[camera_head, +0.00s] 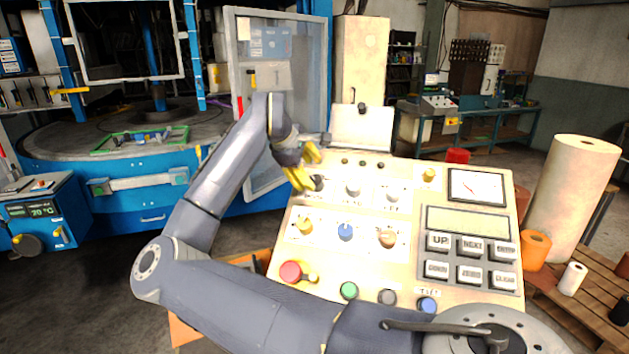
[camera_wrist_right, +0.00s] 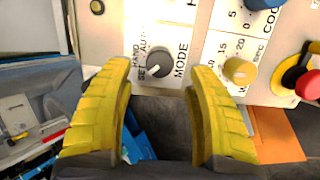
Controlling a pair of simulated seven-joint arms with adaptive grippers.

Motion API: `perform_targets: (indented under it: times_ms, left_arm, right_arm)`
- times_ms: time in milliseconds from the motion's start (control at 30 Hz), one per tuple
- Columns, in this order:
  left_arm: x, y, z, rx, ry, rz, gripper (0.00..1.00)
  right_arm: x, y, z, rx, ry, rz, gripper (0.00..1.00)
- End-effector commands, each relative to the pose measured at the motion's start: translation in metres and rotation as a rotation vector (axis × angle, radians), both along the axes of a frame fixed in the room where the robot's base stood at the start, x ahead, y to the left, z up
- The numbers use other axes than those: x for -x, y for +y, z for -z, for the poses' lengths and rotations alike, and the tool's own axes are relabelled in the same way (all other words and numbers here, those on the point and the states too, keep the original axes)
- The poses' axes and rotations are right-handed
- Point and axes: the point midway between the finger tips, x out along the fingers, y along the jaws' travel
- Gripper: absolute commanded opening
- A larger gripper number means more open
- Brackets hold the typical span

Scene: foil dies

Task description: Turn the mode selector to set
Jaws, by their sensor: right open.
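The mode selector is a dark round knob (camera_wrist_right: 150,66) in the right wrist view, on a white plate printed HAND, AUTO, SET and MODE. A pale mark shows on the knob, but I cannot tell surely which word it points at. In the head view the knob (camera_head: 318,183) is at the upper left of the beige control panel (camera_head: 410,172). My right gripper (camera_head: 308,166) has yellow fingers and is open at that corner. In the wrist view its fingers stand apart below and either side of the knob, with nothing held. My left gripper is not in view.
A yellowish knob (camera_wrist_right: 240,70) and a red stop button (camera_wrist_right: 309,85) are near the right finger in the wrist view. Other knobs, including a blue one (camera_head: 345,231), and a keypad (camera_head: 470,259) are on the panel. My right arm crosses in front of the panel's lower left.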

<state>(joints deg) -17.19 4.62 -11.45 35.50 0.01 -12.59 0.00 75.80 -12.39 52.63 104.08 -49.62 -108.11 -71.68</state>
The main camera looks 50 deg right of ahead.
Motion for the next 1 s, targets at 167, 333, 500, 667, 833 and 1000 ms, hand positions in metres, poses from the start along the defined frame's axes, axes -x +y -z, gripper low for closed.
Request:
perform_targets:
  times_ms: [167, 333, 500, 667, 833, 1000]
  left_arm:
    - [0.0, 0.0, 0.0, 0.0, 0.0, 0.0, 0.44]
    - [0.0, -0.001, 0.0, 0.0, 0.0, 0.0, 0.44]
    - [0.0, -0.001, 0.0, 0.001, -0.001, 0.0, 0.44]
    - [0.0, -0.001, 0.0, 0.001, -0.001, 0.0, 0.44]
    - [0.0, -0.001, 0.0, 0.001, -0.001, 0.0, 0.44]
    - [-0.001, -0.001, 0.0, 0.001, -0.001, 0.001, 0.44]
  right_arm:
    - [0.001, 0.018, -0.024, -0.001, -0.001, -0.001, 0.57]
    - [0.001, 0.029, -0.039, 0.0, 0.0, -0.001, 0.57]
    - [0.003, 0.035, -0.047, -0.002, 0.001, 0.001, 0.57]
    - [0.003, 0.037, -0.049, -0.001, 0.002, 0.002, 0.57]
    - [0.003, 0.037, -0.049, -0.001, 0.002, 0.002, 0.57]
    - [0.003, 0.037, -0.049, 0.0, 0.002, 0.001, 0.57]
